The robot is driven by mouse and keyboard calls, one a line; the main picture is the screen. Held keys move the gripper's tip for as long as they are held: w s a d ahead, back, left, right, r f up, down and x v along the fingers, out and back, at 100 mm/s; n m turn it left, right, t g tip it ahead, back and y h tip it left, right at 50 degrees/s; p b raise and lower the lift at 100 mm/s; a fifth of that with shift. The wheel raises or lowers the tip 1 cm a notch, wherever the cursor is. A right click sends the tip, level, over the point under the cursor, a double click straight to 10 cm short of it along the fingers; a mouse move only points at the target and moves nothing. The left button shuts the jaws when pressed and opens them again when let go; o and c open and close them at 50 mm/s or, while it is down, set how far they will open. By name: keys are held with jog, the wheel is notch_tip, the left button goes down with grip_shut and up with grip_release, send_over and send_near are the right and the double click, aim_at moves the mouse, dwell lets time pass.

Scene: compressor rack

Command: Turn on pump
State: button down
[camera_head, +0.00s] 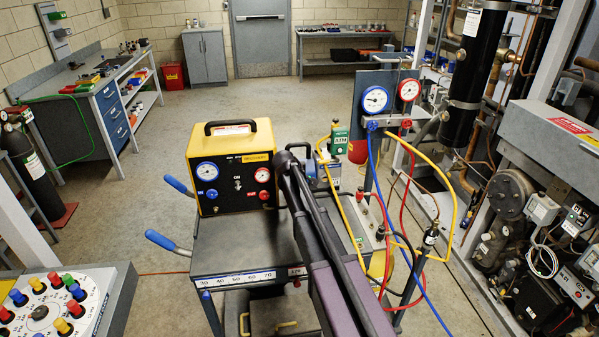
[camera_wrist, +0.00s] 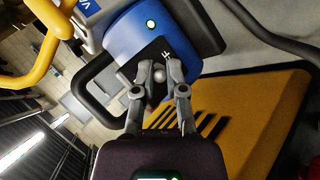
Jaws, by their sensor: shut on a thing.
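The pump (camera_wrist: 135,38) shows in the wrist view as a blue body with a lit green light and a black switch plate. A small silver toggle switch (camera_wrist: 159,76) stands on that plate. My gripper (camera_wrist: 159,72) has its two grey fingers around the toggle, shut on it. White lettering beside it is only partly readable. In the head view, the pump (camera_head: 326,170) sits on the cart behind my dark arm, which hides much of it. My gripper's fingertips are hard to make out there.
A yellow-and-black machine (camera_head: 235,165) with two gauges stands on the cart (camera_head: 240,248) left of my arm. A gauge manifold (camera_head: 388,124) with yellow, blue and red hoses is at right. A yellow hose (camera_wrist: 38,55) curves close by at upper left. The compressor rack fills the right.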

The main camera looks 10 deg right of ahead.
jog(key=shift+s, duration=0.1)
jog(key=c, duration=0.7)
grip_release()
jog(key=shift+f+t+b, duration=0.25)
jog(key=shift+t+b, duration=0.05)
jog(key=shift+b, duration=0.2)
